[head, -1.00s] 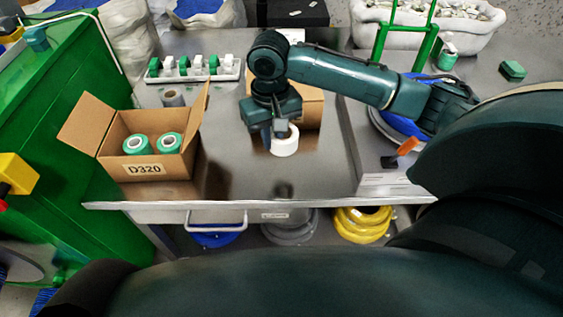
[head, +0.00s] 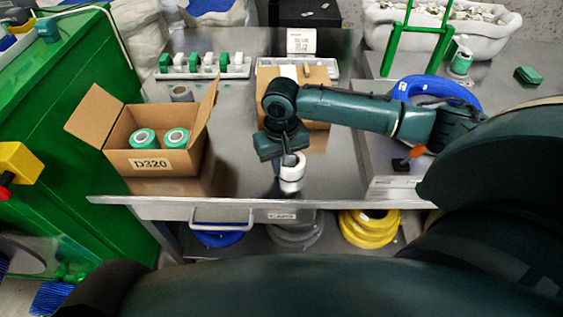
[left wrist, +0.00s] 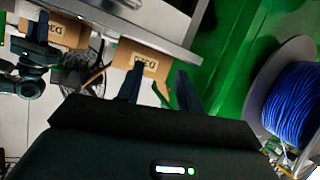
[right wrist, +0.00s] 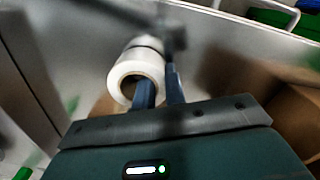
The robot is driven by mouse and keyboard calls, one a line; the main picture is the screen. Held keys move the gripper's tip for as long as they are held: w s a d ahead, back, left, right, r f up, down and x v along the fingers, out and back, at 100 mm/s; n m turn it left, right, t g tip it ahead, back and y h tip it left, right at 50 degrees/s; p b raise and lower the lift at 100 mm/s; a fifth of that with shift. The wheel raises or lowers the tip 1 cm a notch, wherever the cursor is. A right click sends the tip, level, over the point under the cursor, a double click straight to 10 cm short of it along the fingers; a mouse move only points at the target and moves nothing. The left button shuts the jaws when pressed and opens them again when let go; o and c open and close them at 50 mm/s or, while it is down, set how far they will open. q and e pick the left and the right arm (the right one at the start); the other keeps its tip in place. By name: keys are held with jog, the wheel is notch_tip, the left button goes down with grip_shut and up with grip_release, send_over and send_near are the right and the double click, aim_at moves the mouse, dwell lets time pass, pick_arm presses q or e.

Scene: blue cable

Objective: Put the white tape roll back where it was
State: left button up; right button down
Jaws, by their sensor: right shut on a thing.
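The white tape roll (head: 291,173) is at my right gripper (head: 286,152), near the front edge of the metal table. In the right wrist view, the roll (right wrist: 131,68) sits at the fingertips of that gripper (right wrist: 160,84). One finger reaches into its core and the other lies outside its wall, so the gripper is shut on the roll's wall. I cannot tell whether the roll touches the table. My left gripper (left wrist: 160,80) shows only in its wrist view; its fingers are apart with nothing between them.
An open cardboard box marked D320 (head: 185,165) holds two green-and-white rolls at left. A second cardboard box (head: 315,75) stands behind my right arm. A grey roll (head: 181,93) and a rack of green and white pieces (head: 237,70) are further back. An orange-handled tool (head: 418,151) lies right.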

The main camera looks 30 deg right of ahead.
jog(key=shift+f, duration=0.1)
jog(key=c, duration=1.5)
grip_release()
jog(key=shift+o, duration=0.2)
